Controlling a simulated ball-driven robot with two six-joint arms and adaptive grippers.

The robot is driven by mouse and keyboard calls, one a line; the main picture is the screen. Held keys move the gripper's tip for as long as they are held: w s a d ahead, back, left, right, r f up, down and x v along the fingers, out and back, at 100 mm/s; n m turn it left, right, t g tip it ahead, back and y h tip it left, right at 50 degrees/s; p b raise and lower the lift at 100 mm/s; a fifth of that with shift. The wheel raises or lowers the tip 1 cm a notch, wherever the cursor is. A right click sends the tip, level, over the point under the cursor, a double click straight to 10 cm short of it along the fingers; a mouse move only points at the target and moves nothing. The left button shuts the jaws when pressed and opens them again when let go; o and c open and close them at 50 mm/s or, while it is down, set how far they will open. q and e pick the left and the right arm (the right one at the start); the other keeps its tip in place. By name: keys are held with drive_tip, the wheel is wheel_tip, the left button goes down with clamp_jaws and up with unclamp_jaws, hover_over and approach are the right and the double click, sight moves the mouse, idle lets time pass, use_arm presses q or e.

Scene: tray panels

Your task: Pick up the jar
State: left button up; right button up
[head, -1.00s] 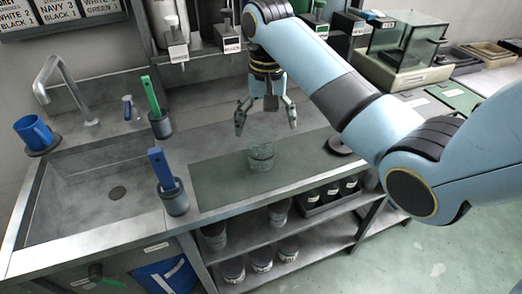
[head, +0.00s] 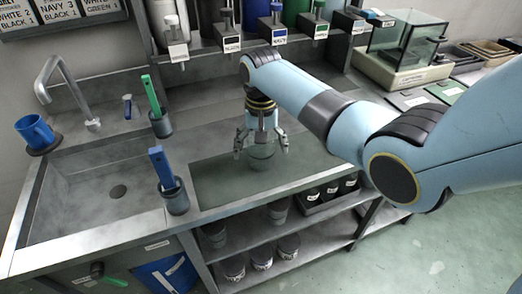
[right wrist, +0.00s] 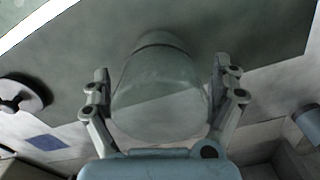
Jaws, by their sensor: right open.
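The jar (head: 262,158) is a clear glass jar standing upright on the dark green-grey mat (head: 215,180) of the counter. My right gripper (head: 261,150) points down over it, open, with one finger on each side of the jar. In the right wrist view the jar (right wrist: 160,95) sits between the two spread fingers of the right gripper (right wrist: 162,90), with a visible gap on both sides. My left gripper is not in view.
A cup with a blue-handled brush (head: 174,198) and one with a green-handled brush (head: 160,122) stand left of the mat. The sink (head: 75,200) and blue mug (head: 35,132) are farther left. Dispensers line the back. The mat around the jar is clear.

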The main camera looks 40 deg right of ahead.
drive_tip(key=c, duration=1.4)
drive_tip(key=shift+r, duration=0.1)
